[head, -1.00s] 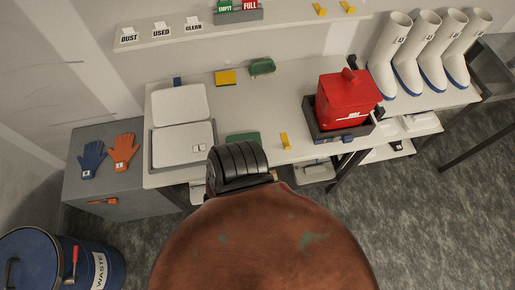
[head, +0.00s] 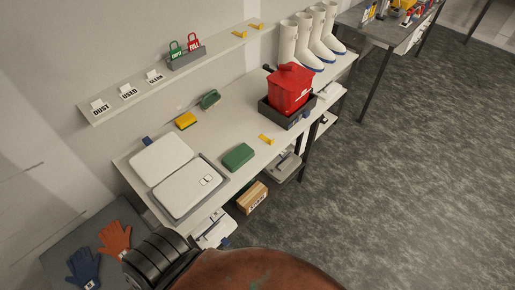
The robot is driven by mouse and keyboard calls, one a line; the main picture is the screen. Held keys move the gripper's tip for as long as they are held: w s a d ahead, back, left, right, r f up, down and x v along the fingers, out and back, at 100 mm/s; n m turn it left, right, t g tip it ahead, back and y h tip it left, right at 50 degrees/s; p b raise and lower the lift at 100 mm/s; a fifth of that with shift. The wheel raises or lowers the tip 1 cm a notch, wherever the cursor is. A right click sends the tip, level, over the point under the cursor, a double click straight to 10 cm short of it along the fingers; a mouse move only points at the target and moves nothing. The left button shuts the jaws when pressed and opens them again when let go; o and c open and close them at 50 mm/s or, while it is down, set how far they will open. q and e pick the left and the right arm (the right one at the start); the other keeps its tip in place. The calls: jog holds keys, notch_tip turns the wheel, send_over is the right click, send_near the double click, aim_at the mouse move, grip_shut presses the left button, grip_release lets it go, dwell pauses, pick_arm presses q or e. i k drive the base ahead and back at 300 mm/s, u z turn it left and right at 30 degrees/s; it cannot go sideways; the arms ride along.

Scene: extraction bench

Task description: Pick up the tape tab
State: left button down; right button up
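A small yellow tab (head: 266,139), which may be the tape tab, lies flat on the white bench (head: 221,123) between the green pad and the red container. Two similar yellow tabs, one at left (head: 240,34) and one at right (head: 257,26), lie on the wall shelf (head: 135,95). I cannot tell which of these is the tape tab. Neither of my grippers is in view, so their state is hidden.
A red container (head: 289,91) stands in a dark tray (head: 276,117). A green pad (head: 238,157), a yellow sponge (head: 186,120), a green brush (head: 210,99) and an open white case (head: 187,190) are on the bench. White boots (head: 287,45) stand behind. Grey floor at right is clear.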

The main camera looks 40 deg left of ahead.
aim_at(262, 136)
jog(key=u, duration=1.35)
jog(key=i, duration=1)
